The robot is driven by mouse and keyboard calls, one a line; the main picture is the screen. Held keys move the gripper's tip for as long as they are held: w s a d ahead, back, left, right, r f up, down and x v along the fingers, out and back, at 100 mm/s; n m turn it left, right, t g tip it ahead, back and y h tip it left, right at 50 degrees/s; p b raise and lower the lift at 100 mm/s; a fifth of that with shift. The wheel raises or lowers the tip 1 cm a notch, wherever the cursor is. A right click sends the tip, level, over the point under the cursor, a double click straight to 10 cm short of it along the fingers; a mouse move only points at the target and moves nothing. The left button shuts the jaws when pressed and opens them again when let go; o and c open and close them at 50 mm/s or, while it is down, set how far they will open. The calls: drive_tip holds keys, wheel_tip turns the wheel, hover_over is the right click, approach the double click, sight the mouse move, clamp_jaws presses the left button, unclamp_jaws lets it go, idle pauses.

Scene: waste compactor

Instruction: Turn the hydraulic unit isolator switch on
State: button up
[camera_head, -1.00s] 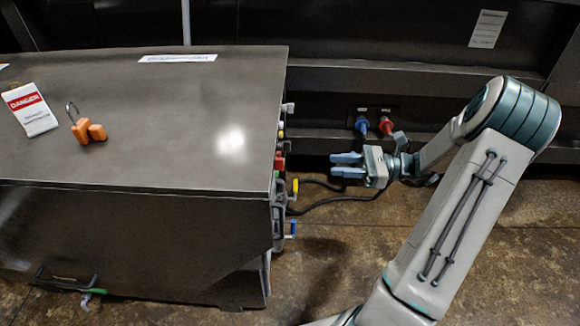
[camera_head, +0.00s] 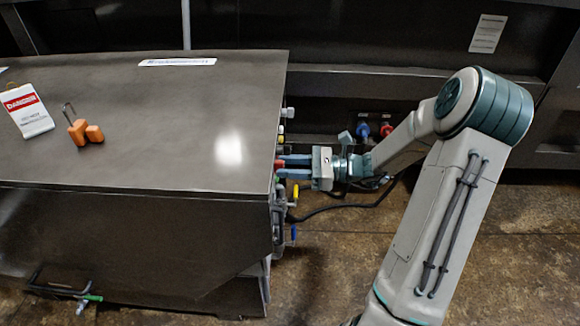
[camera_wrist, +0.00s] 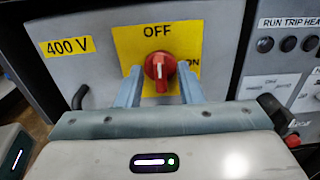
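The isolator switch is a red rotary knob (camera_wrist: 159,67) on a yellow plate (camera_wrist: 128,42) marked OFF at the top and ON at the right. The white line on the knob points up toward OFF. My gripper (camera_wrist: 160,88) is open, with one finger on each side of the knob and small gaps visible. In the head view my gripper (camera_head: 282,167) reaches the right side of the dark hydraulic unit (camera_head: 130,120); the knob is mostly hidden there behind the fingers.
A 400 V label (camera_wrist: 67,46) is left of the switch, and a panel with RUN TRIP lamps (camera_wrist: 287,44) is right of it. A black handle (camera_wrist: 80,97) sticks out at lower left. An orange padlock (camera_head: 86,132) and a danger tag (camera_head: 27,110) lie on the unit's top.

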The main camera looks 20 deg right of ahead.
clamp_jaws()
drive_tip(key=shift+r+m+p, duration=0.2)
drive_tip(key=shift+m+p, duration=0.1)
drive_tip(key=shift+p, duration=0.55)
drive_tip(key=m+p, duration=0.5)
drive_tip(key=p, duration=0.1)
drive_tip(key=m+p, duration=0.6)
drive_tip(key=p, duration=0.1)
drive_tip(key=f+m+p, duration=0.1)
drive_tip(key=m+p, duration=0.5)
drive_tip(key=p, duration=0.1)
drive_tip(key=shift+w+d, duration=0.1)
drive_tip(key=shift+w, duration=0.05)
drive_tip(key=shift+m+p, duration=0.3)
